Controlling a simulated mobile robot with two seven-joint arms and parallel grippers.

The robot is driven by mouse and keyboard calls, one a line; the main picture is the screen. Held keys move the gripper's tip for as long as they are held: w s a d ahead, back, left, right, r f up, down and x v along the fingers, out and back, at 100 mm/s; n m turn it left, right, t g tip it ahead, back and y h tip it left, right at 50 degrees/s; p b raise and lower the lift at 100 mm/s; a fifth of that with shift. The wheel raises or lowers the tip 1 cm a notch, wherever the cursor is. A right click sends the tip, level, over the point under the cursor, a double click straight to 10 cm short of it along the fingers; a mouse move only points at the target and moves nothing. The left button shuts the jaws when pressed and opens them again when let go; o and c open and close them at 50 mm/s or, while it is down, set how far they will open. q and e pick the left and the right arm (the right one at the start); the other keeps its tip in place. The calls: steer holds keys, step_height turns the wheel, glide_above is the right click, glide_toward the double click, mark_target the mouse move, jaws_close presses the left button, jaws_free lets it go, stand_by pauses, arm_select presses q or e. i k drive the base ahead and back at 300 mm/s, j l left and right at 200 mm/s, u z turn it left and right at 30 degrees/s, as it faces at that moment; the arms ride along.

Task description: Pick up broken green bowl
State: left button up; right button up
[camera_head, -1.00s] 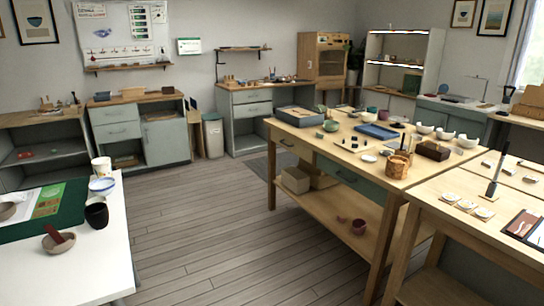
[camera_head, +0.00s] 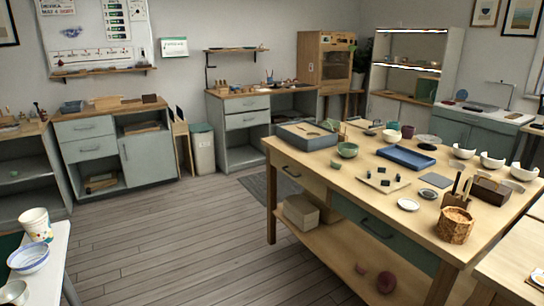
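A small green bowl (camera_head: 347,149) stands on the wooden workbench (camera_head: 325,173), beside the right front corner of a grey box tray (camera_head: 303,136). Another green piece (camera_head: 391,136) lies farther back on the same bench, near a dark purple cup (camera_head: 408,131); its exact shape is too small to make out. I cannot tell from here which green piece is broken. Neither of my grippers is in view.
Open plank floor (camera_head: 190,235) lies between.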

mark_target(347, 151)
steer(key=i, duration=1.4)
